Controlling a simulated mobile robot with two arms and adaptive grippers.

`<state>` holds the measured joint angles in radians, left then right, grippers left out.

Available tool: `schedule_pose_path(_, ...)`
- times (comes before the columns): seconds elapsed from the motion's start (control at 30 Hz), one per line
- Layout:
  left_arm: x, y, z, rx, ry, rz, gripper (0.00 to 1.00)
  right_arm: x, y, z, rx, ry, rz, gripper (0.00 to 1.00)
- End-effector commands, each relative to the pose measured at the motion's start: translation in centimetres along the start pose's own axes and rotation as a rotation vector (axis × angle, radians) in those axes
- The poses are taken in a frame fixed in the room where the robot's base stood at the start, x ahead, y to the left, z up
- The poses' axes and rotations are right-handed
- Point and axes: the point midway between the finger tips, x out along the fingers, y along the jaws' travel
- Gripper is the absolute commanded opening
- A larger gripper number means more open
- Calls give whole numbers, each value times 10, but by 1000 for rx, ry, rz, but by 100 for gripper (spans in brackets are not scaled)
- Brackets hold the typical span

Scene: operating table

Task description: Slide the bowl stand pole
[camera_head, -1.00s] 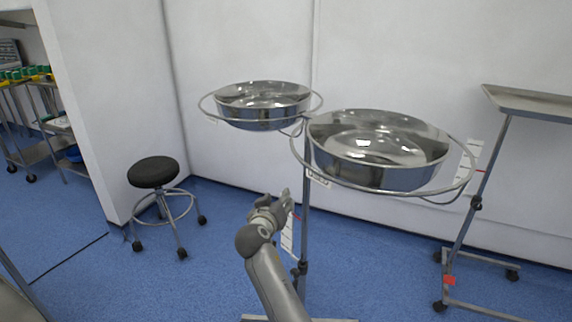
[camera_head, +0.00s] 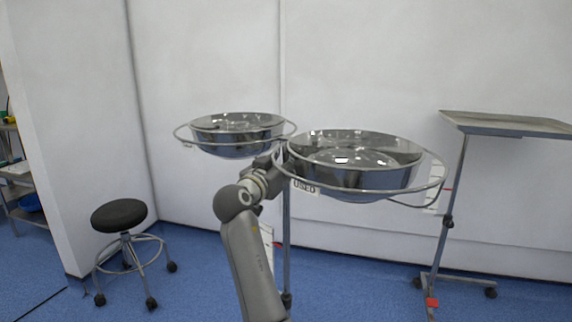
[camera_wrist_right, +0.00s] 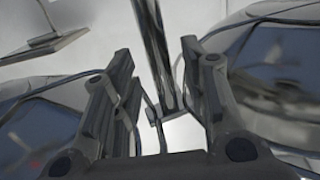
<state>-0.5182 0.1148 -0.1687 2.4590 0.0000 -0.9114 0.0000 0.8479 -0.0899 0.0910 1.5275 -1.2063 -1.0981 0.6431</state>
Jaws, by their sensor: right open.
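The bowl stand has a thin upright metal pole (camera_head: 287,250), with two shiny steel bowls in ring holders at its top. The left bowl (camera_head: 236,146) is farther away and the right bowl (camera_head: 352,178) is nearer. My right gripper (camera_head: 277,160) is just below and between the rings, close to the upper pole; the bowls partly hide its fingers. In the right wrist view, my right gripper (camera_wrist_right: 157,75) is open, with the pole (camera_wrist_right: 153,45) showing between its two fingers. I cannot tell whether they touch it. My left gripper is not in view.
A black round stool (camera_head: 119,215) stands at the left. A metal tray stand (camera_head: 450,190) stands at the right. A white wall is close behind the bowl stand. Blue floor (camera_head: 200,285) is clear between the stool and the stand.

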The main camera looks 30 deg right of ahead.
Motion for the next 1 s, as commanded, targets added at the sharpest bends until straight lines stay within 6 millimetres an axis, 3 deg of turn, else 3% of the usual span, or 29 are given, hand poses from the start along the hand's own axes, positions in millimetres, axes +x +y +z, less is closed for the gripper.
schedule_pose_path(0.2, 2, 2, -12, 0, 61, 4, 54, 25, 0, 0, 0, 1, 0, 40)
schedule_pose_path(0.57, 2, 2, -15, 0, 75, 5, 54, 30, 0, 0, 0, 0, -1, 40)
schedule_pose_path(0.87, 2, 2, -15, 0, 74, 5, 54, 30, 0, 0, -1, 0, -1, 2)
schedule_pose_path(1.0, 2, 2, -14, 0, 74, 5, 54, 30, 0, 0, -1, 0, -1, 0)
